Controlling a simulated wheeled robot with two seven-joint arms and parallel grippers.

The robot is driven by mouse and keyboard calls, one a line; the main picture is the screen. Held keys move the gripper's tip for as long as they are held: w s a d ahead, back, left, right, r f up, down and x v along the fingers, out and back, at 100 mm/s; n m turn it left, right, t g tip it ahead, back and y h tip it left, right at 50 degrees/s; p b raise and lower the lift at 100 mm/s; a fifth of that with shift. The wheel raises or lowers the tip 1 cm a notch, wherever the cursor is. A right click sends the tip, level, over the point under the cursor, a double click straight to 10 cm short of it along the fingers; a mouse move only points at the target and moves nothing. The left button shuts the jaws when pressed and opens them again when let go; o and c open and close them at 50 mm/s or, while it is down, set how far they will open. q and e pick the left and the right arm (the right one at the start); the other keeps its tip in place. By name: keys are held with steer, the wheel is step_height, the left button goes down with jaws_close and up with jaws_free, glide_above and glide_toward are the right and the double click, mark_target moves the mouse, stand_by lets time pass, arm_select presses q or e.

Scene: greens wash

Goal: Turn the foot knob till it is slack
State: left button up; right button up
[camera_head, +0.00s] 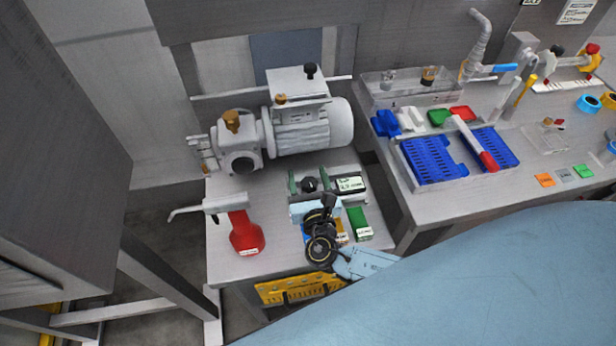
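The grey motor pump (300,125) stands at the back of the left bench. A small black knob (310,184) sits low in front of it, between two green upright pieces; I cannot tell for certain whether it is the foot knob. Another black knob (311,70) is on top of the motor's box. My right gripper (327,202) is over the front of the bench, close in front of the low black knob. Its black and light-blue wrist parts hide what lies beneath, and its fingers are too small to read. Contact with the knob is not clear. My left gripper is not in view.
A red-based oil can (246,235) with a long spout stands left of my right gripper. A green-and-white box (360,224) is just right of it. The right bench holds blue slotted trays (433,160) and a tap (480,45). A gap separates the benches.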

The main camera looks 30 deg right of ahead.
steer(key=shift+s, duration=0.1)
steer(key=v, duration=1.3)
steer(key=shift+a, duration=0.15)
